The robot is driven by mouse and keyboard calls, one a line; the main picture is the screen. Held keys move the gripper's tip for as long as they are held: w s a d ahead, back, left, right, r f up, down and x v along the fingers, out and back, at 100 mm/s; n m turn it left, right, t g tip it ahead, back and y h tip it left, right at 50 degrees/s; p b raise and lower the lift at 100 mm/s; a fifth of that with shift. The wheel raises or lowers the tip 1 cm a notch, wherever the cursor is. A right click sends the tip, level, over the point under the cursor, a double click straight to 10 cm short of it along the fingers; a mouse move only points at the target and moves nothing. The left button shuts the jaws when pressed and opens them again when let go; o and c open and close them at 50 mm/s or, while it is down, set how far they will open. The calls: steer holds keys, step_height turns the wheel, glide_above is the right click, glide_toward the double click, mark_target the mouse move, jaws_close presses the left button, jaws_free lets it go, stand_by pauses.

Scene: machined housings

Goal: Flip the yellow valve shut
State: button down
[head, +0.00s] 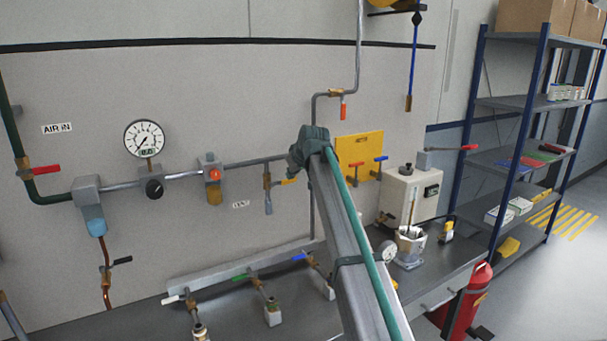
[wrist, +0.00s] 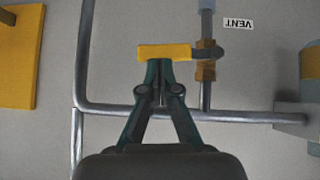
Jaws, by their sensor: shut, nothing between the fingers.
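The yellow valve handle (wrist: 165,53) lies across its short vertical pipe in the wrist view, pointing left from the brass valve body (wrist: 205,62). In the head view the yellow handle (head: 289,181) points right from the brass body (head: 267,180), with its end close to my arm. My gripper (wrist: 159,70) is shut and empty. Its fingertips are at the handle's lower edge in the wrist view, near its free end; I cannot tell whether they touch it. In the head view my arm's dark green end is just above and right of the handle, and the fingertips are not clear.
An upside-down VENT label (wrist: 238,23) is beside the valve's pipe. A horizontal grey pipe (wrist: 240,115) and a bent vertical pipe (wrist: 84,60) run along the wall. A yellow panel (head: 358,150) with red and blue handles is to the right. Other colored valves stand on the bench below.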

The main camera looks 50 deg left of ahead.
steer(key=shift+w+f, duration=0.1)
steer(key=shift+f, duration=0.15)
stand_by(0.4)
steer(key=w+a+r+b+v, duration=0.1)
steer(key=r+b+v, duration=0.1)
steer(key=v, duration=1)
steer(key=shift+r, duration=0.3)
steer(key=shift+a, duration=0.1)
